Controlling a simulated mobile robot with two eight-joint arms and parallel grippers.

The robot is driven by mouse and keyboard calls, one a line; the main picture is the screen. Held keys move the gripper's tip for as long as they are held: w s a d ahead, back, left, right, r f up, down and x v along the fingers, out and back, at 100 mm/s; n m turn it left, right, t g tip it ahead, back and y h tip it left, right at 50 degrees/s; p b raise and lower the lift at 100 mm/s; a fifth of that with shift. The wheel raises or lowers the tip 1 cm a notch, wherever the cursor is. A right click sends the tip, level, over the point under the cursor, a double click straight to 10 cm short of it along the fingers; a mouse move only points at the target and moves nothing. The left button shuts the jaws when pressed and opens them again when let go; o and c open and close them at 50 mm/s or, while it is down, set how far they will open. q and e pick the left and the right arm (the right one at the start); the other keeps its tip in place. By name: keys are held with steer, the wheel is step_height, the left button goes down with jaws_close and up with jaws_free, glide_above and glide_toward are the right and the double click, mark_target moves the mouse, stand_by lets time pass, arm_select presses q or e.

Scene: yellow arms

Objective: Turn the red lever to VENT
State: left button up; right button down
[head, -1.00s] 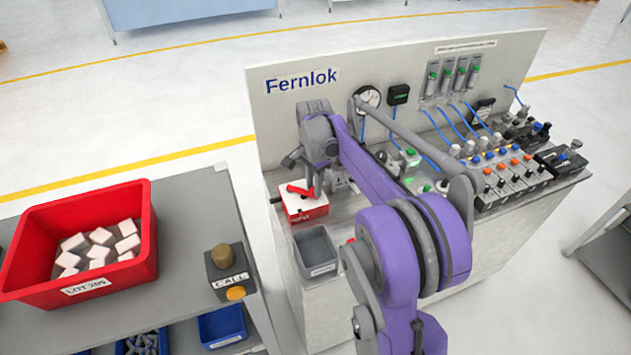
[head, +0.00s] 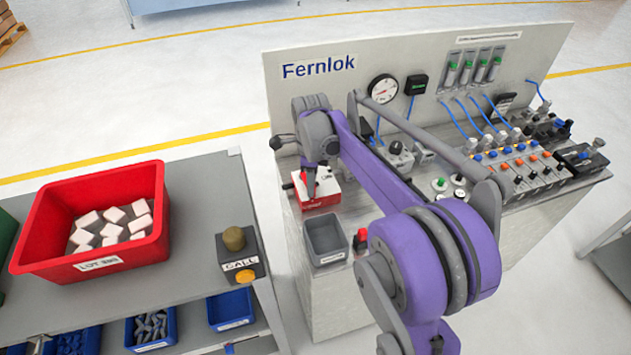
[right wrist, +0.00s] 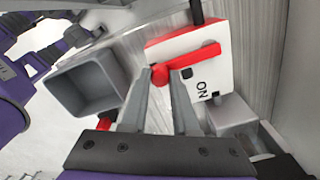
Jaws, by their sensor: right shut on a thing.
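The red lever (right wrist: 192,60) sits on a white-topped red box (right wrist: 216,68) in the right wrist view. The word ON shows on the box's white top; I cannot see a VENT mark. My right gripper (right wrist: 163,75) is shut on the lever's free end, one finger on each side of it. In the head view the same box (head: 326,190) stands at the near left of the bench, and my right gripper (head: 311,190) reaches down onto the lever (head: 303,178), partly hiding it. My left gripper is not in view.
A grey open bin (head: 326,240) stands just in front of the box, with a small red-topped knob (head: 361,240) beside it. A gauge (head: 383,88), valves and hoses fill the bench to the right. A red crate (head: 155,240) and a call button (head: 246,276) are on the left table.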

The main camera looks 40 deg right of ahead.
steer(key=shift+a, duration=0.15)
stand_by(0.3)
steer(key=c, duration=0.7)
jaws_free()
step_height(320, 180, up, 11)
steer(key=shift+f+p, duration=0.1)
steer(key=shift+p, duration=0.25)
